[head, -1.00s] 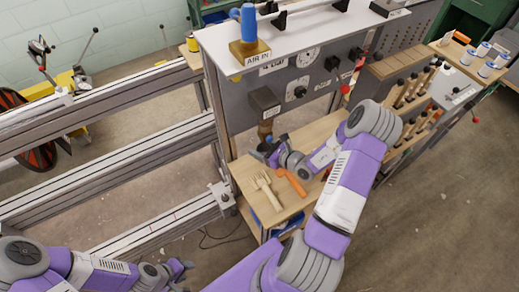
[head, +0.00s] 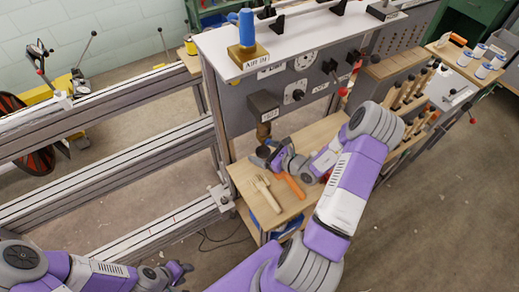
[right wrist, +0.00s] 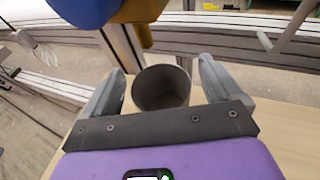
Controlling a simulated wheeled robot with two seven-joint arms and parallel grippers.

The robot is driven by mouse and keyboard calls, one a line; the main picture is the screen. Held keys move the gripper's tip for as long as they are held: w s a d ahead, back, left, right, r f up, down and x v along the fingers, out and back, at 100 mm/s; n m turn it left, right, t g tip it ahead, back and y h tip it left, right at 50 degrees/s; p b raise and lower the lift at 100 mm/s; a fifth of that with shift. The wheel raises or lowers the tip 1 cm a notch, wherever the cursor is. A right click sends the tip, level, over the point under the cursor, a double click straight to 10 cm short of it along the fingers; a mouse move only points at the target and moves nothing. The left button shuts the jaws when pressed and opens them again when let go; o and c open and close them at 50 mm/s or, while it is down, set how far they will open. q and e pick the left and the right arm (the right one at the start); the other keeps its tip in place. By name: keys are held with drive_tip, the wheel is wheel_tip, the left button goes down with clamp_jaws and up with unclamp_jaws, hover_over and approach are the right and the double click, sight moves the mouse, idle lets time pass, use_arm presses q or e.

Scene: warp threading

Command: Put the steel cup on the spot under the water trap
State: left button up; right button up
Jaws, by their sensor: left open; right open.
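The steel cup (right wrist: 161,88) stands upright on the wooden bench top between the fingers of my right gripper (right wrist: 160,85) in the right wrist view. The fingers are open, one on each side of the cup; its lower near side is hidden by the gripper. The right gripper (head: 264,152) also shows in the head view, low over the bench. The water trap appears to be the amber part (head: 264,131) just above it; an amber and blue part (right wrist: 140,12) hangs beyond the cup in the wrist view. My left gripper (head: 181,272) is open and empty at lower left.
The wooden bench (head: 244,175) holds a wooden comb-like tool (head: 265,193) and an orange-handled tool (head: 293,186) near my right gripper. The grey panel (head: 235,105) rises behind it. Metal rails (head: 120,165) run along the left.

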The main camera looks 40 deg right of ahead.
drive_tip(key=p+v, duration=0.1)
drive_tip(key=v, duration=0.9)
drive_tip(key=shift+s, duration=0.3)
drive_tip(key=shift+r+p, duration=0.15)
drive_tip(key=shift+p, duration=0.15)
